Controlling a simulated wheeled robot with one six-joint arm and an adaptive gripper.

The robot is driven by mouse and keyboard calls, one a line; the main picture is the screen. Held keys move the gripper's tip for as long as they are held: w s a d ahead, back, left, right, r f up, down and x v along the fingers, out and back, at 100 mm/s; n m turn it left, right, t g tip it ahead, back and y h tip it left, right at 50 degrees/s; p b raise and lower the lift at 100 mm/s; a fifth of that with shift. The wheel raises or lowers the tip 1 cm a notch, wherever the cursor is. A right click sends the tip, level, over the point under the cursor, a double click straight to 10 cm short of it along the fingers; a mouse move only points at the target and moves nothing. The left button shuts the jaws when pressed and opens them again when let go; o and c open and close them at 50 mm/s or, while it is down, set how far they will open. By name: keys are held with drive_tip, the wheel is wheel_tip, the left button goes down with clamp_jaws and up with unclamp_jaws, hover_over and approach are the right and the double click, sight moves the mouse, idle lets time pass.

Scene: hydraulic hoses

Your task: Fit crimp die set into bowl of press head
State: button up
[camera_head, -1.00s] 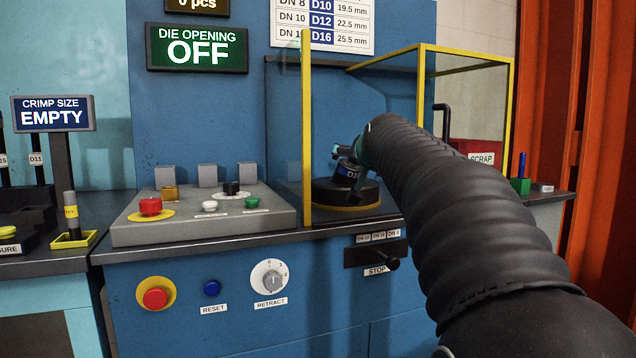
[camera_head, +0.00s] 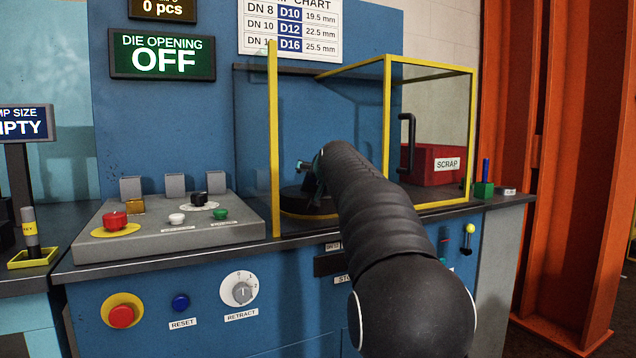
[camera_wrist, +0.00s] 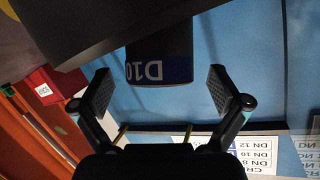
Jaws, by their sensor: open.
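The black press head (camera_head: 300,203), with a yellow ring at its base, stands behind the guard panel in the head view. My arm covers its right part. The die set is a dark cylinder with a blue D10 label (camera_wrist: 160,70) in the upside-down wrist view. It stands out of a broad dark body at the top, likely the press head; how deep it sits is hidden. My gripper (camera_wrist: 160,78) is open, one finger on each side of the die set, with gaps showing on both sides. In the head view my gripper (camera_head: 308,172) is mostly hidden by my arm.
A clear guard with yellow edges (camera_head: 275,140) stands around the press head. A grey control panel (camera_head: 165,240) with buttons is to the left. A red scrap bin (camera_head: 425,165) is at the back right. The crimp size sign reads partly "EMPTY" (camera_head: 22,123).

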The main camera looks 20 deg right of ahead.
drive_tip(key=shift+x, duration=1.25)
drive_tip(key=shift+c, duration=0.3)
drive_tip(key=c, duration=1.6)
drive_tip(key=shift+r, duration=0.15)
drive_tip(key=shift+c, duration=1.1)
